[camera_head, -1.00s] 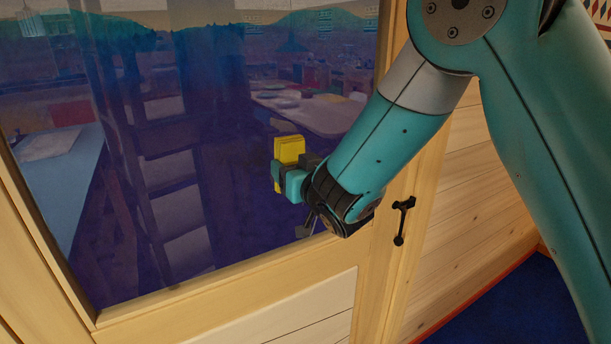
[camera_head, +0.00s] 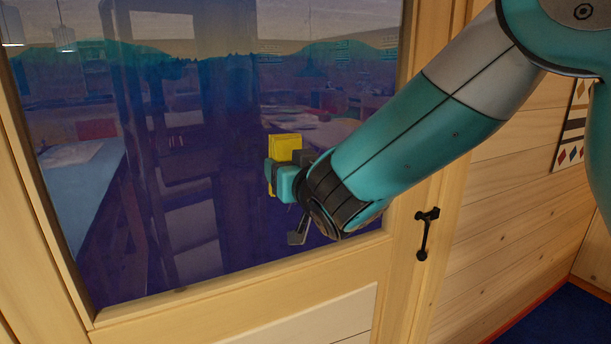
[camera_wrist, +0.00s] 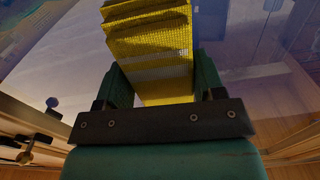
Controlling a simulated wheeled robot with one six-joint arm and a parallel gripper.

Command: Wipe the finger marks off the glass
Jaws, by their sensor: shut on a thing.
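The glass (camera_head: 190,140) is a large pane in a pale wooden door and reflects a room. My gripper (camera_head: 281,178) is in front of its lower right part, shut on a yellow folded cloth (camera_head: 284,150). In the wrist view the cloth (camera_wrist: 150,50) stands out between the two fingers of my gripper (camera_wrist: 160,85), with the glass (camera_wrist: 60,50) behind it. I cannot tell whether the cloth touches the glass. I cannot make out any finger marks. My arm covers the right edge of the pane.
The wooden door frame (camera_head: 240,277) borders the glass below. A black door handle (camera_head: 427,232) sticks out to the right of the pane, below my arm. A plank wall (camera_head: 500,210) stands further right, above a blue floor (camera_head: 570,318).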

